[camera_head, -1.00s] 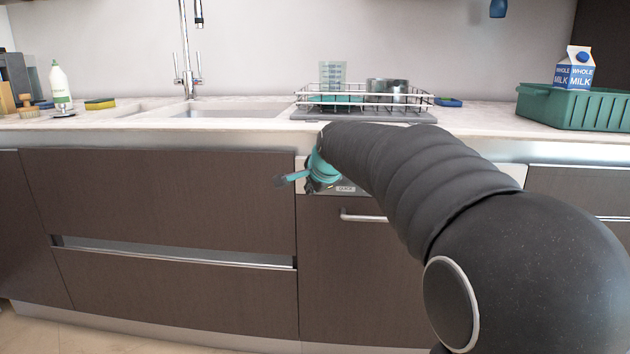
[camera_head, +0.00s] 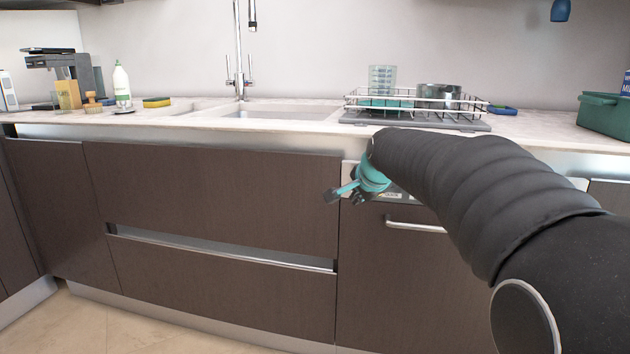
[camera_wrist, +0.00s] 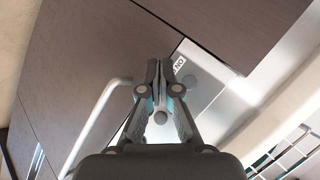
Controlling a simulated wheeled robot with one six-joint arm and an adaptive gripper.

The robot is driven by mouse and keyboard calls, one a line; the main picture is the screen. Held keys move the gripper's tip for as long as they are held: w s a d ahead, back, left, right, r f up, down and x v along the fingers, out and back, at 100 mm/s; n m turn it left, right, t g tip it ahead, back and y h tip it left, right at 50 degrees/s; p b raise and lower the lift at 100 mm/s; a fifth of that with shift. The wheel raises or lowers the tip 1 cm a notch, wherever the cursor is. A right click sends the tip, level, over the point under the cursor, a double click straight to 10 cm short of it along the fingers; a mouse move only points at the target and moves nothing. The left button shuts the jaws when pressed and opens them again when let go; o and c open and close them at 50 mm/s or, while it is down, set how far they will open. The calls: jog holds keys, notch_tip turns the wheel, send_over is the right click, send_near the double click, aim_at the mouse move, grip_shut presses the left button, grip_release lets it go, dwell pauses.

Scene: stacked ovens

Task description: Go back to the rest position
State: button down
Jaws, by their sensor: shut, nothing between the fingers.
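My gripper (camera_head: 332,196) is at the end of my dark arm, in front of the dark cabinet fronts and below the counter edge. In the wrist view my gripper (camera_wrist: 158,66) is shut, with its fingertips together and nothing between them. Behind it in that view are a dark door panel (camera_wrist: 90,65) and a pale bar handle (camera_wrist: 98,125). Much of the gripper is hidden by my arm in the head view.
The counter carries a dish rack (camera_head: 415,110) with a pot (camera_head: 438,92), a sink (camera_head: 280,112), a white bottle (camera_head: 122,85), a sponge (camera_head: 157,102) and a green crate (camera_head: 603,113). A bar handle (camera_head: 415,226) sticks out below my arm. Floor (camera_head: 110,325) shows at lower left.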

jog(key=s+f+n+g, duration=0.4)
jog(key=s+f+n, duration=0.4)
jog(key=s, duration=0.5)
jog(key=s+n+p, duration=0.4)
jog(key=s+p, duration=0.1)
jog(key=s, duration=2)
jog(key=shift+d+h, duration=0.25)
jog(key=shift+h, duration=0.15)
jog(key=shift+f, duration=0.1)
